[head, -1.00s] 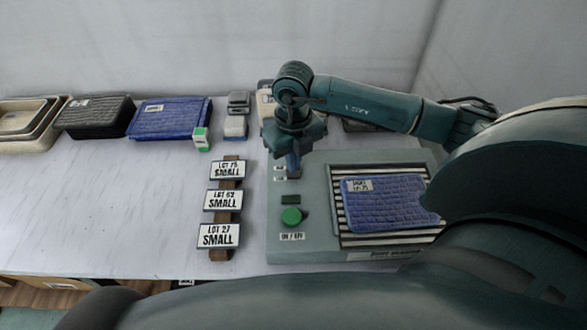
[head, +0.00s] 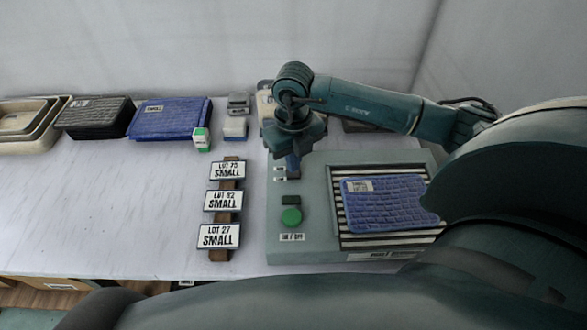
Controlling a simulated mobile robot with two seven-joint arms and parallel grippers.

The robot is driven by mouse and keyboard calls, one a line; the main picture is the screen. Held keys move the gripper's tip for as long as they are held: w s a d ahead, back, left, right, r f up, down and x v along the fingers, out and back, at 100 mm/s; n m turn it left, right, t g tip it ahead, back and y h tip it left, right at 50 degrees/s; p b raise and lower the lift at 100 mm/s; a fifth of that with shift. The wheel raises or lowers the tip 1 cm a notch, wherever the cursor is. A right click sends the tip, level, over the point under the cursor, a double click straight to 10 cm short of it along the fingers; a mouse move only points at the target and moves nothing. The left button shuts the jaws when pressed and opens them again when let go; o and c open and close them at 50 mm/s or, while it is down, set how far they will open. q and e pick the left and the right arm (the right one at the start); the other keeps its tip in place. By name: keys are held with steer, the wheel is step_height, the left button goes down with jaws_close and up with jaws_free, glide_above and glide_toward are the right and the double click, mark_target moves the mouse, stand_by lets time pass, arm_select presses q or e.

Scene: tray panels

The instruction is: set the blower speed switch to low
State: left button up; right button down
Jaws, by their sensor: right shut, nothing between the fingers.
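The blower machine (head: 315,228) is a grey-green box on the right of the table. A round green button (head: 291,216) and a small dark panel (head: 291,200) sit on its left strip. Two small white labels (head: 280,174) are at the strip's far end. My right gripper (head: 293,172) points down just beside these labels, shut and empty. It hides the speed switch, so its setting cannot be seen, and I cannot tell whether the fingers touch it. My left gripper is not in view.
A blue textured panel (head: 385,203) lies on the machine's striped grille. Lot signs (head: 222,200) stand left of the machine. Blue panels (head: 172,118), dark panels (head: 95,117) and beige trays (head: 62,115) line the back. The table's left middle is clear.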

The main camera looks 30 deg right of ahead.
mark_target(293, 175)
stand_by(0.5)
steer(key=shift+f+b, duration=0.9)
steer(key=shift+f, duration=0.15)
stand_by(0.5)
steer(key=shift+r, duration=0.15)
steer(key=shift+r+p, duration=2.45)
steer(key=shift+r, duration=1)
steer(key=shift+f, duration=0.1)
